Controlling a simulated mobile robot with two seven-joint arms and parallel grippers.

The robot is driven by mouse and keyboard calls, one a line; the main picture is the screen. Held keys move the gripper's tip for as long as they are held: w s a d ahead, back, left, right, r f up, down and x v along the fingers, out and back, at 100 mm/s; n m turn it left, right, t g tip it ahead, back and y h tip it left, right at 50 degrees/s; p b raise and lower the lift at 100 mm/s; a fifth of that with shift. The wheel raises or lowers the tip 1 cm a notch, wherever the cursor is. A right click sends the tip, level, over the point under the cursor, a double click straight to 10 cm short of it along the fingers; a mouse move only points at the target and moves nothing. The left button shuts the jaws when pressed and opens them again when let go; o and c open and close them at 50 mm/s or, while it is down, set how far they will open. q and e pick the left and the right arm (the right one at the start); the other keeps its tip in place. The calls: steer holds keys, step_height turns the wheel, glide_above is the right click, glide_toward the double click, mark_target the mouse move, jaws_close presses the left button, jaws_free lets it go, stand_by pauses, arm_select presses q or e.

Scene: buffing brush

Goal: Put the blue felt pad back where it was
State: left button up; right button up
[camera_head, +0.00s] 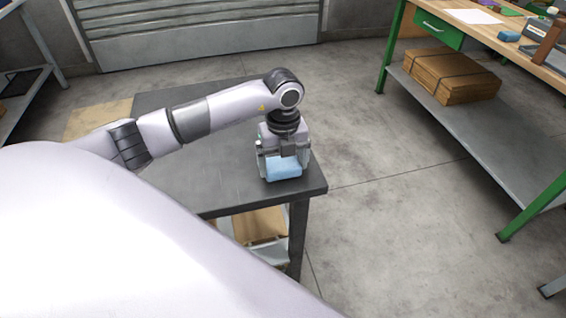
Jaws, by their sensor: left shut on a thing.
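The blue felt pad (284,168) is a light blue block near the right end of the dark table (190,180). My left gripper (283,160) comes down over it from above, with its fingers on either side, and is shut on it. The pad is at or just above the table top; I cannot tell whether it touches. The gripper hides the pad's upper part. My right gripper is not in view.
A green-framed workbench (530,50) stands at the right, with a cardboard stack (450,75) on its lower shelf and small items on top. Open concrete floor lies between it and the dark table. A box (260,225) sits under the table.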

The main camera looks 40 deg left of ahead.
arm_select(q)
steer(key=shift+f, duration=0.3)
steer(key=shift+f, duration=0.1)
